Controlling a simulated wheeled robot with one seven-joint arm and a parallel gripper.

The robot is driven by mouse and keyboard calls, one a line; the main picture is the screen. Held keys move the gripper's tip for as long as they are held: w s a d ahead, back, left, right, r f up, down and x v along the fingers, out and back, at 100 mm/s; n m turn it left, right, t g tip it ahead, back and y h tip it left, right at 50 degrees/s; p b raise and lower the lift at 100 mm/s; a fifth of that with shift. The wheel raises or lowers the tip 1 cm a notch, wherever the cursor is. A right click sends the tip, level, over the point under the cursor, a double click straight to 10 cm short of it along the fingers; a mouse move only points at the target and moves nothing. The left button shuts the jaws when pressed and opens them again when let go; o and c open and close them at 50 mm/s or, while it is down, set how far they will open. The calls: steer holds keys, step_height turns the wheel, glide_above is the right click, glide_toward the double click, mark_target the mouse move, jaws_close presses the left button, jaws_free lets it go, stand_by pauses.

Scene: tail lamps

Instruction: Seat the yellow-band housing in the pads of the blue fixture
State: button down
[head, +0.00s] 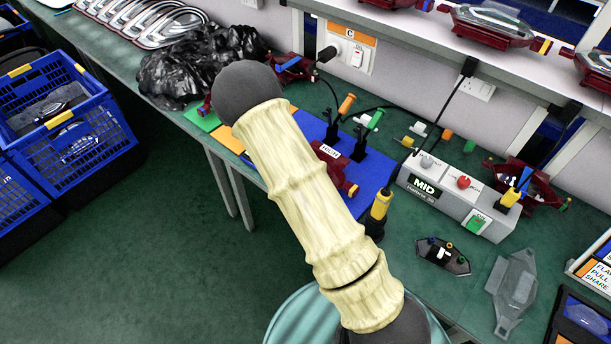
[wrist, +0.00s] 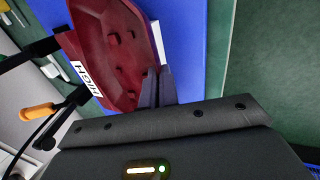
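A dark red housing (head: 327,168) lies over the blue fixture (head: 312,126), partly hidden by my arm. A small yellow part (head: 353,190) shows at its right end. A white HIGH label shows beside its body. In the wrist view the housing (wrist: 112,48) shows its hollow face close up, over the blue plate (wrist: 184,40). My gripper (wrist: 158,82) has its two narrow dark fingers close together at the housing's near edge. I cannot tell whether they pinch part of it or whether it sits fully in the pads. My arm hides the gripper in the head view.
A yellow-and-black tool (head: 379,210) and grey MID box (head: 455,194) stand right. Another red housing (head: 525,184) lies beyond. A black bag (head: 210,65) lies left; blue crates (head: 100,150) stand below.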

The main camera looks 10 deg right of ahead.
stand_by(0.4)
steer(key=c, duration=1.6)
jaws_free()
steer(key=v, duration=1.7)
steer(key=shift+r+b, duration=0.2)
steer(key=shift+b, duration=0.15)
steer(key=shift+s, duration=0.1)
